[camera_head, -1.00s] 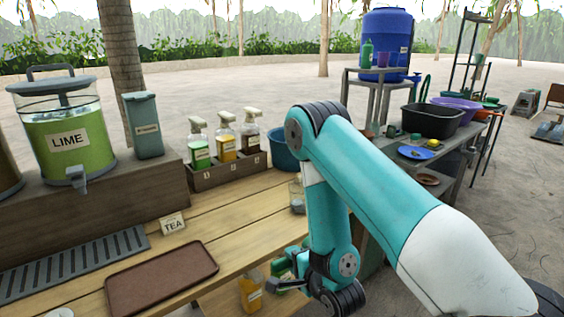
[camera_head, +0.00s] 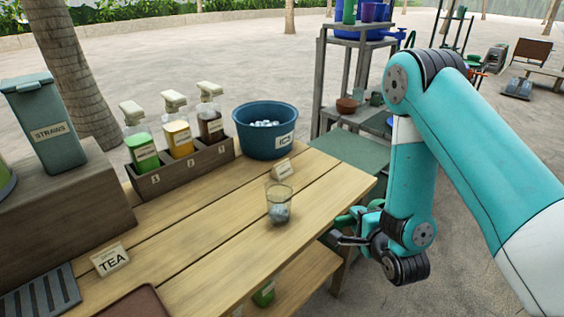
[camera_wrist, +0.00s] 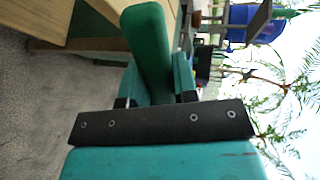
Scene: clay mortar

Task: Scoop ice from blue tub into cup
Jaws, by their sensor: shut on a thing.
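The blue tub (camera_head: 253,142), labelled ICE, stands at the back of the wooden table in the head view, with white ice (camera_head: 264,123) inside. A clear cup (camera_head: 280,196) stands upright on the table in front of it, with greyish-white pieces like ice in its lower part. My gripper (camera_head: 347,236) is off the table's right edge, to the right of the cup and below the tub. It is shut on a green tool (camera_wrist: 147,45), which points away from the wrist. Its shape is partly hidden, so I cannot tell whether it carries ice.
A rack of pump bottles (camera_head: 182,168) stands left of the tub. A small label card (camera_head: 281,167) stands between tub and cup. A TEA card (camera_head: 110,259) and straws box (camera_head: 47,124) are at left. A metal shelf (camera_head: 345,80) stands behind.

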